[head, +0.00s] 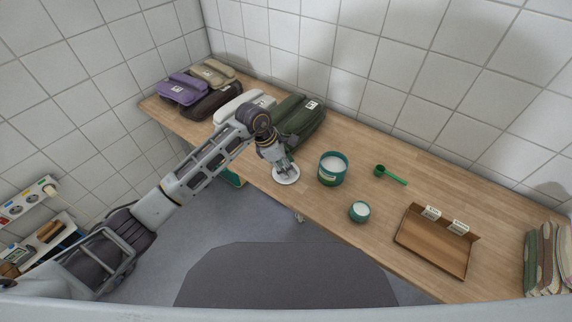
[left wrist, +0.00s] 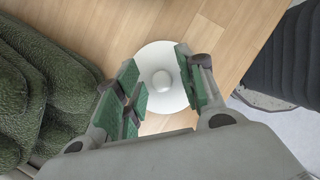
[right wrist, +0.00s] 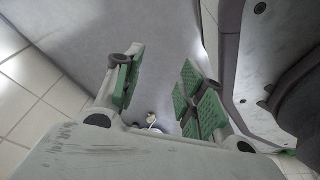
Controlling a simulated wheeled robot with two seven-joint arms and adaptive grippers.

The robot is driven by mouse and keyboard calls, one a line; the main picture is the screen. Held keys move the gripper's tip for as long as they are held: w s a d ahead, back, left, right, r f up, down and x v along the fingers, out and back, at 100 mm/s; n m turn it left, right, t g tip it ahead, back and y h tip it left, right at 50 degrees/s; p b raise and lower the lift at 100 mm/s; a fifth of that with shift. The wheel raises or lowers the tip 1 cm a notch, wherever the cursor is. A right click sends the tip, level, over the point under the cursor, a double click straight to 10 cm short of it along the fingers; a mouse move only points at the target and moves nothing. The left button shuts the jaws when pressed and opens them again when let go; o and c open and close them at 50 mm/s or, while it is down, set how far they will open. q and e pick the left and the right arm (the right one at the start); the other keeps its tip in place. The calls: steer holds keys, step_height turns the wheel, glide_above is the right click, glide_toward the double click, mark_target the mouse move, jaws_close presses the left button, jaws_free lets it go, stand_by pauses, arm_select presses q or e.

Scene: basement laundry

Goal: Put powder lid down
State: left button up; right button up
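The powder lid (left wrist: 160,105) is a round white disc with a small knob in its middle. It lies flat on the wooden counter, near the front edge, and also shows in the head view (head: 287,177). My left gripper (head: 284,171) is right above it. In the left wrist view my left gripper (left wrist: 163,82) is open, with one green-padded finger on each side of the knob and gaps between. The green powder tub (head: 333,169) stands open to the right, with white powder inside. My right gripper (right wrist: 158,88) is open and empty over the floor.
A small green cup of white powder (head: 360,211), a green scoop (head: 391,174) and a brown tray (head: 431,248) with two small white boxes are to the right. A dark green folded bundle (head: 297,120) lies just behind the left gripper. Striped cloths (head: 547,262) are far right.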

steer(key=shift+s, duration=0.1)
arm_select(q)
steer(key=shift+r, duration=0.15)
steer(key=v, duration=0.5)
steer(key=shift+a+r+p, duration=0.1)
steer(key=shift+r+p, duration=0.1)
steer(key=shift+p, duration=0.1)
steer(key=v, duration=0.6)
steer(key=shift+r, duration=0.2)
arm_select(e)
steer(key=shift+s+d+f, duration=0.25)
steer(key=shift+s+d, duration=0.05)
steer(key=shift+s, duration=0.4)
steer(key=shift+s+d+f, duration=0.25)
steer(key=shift+s, duration=0.4)
arm_select(q)
steer(key=shift+a, duration=0.1)
arm_select(e)
steer(key=shift+w+a+r, duration=0.1)
steer(key=shift+w, duration=0.1)
